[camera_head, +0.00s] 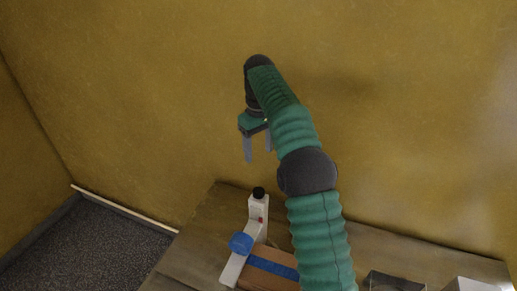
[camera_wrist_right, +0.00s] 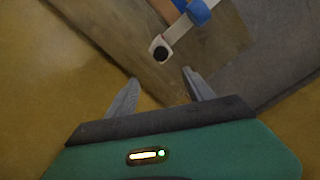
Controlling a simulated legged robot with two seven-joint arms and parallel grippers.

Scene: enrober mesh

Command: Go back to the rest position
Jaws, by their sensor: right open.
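My right gripper (camera_head: 257,157) is raised above the far edge of the wooden table, in front of the yellow wall. Its two grey fingers point down, apart, with nothing between them. In the wrist view the open fingers (camera_wrist_right: 160,78) also show empty, with the table beyond them. The arm comes up from the bottom of the head view. My left gripper is in neither view.
On the table (camera_head: 205,235) stands a white device (camera_head: 256,210) with a black knob and a blue part (camera_head: 240,243). A brown box with a blue band (camera_head: 272,265) lies beside it. A dark box (camera_head: 393,281) and a pale box (camera_head: 468,285) are at lower right. Dark floor (camera_head: 85,245) is left.

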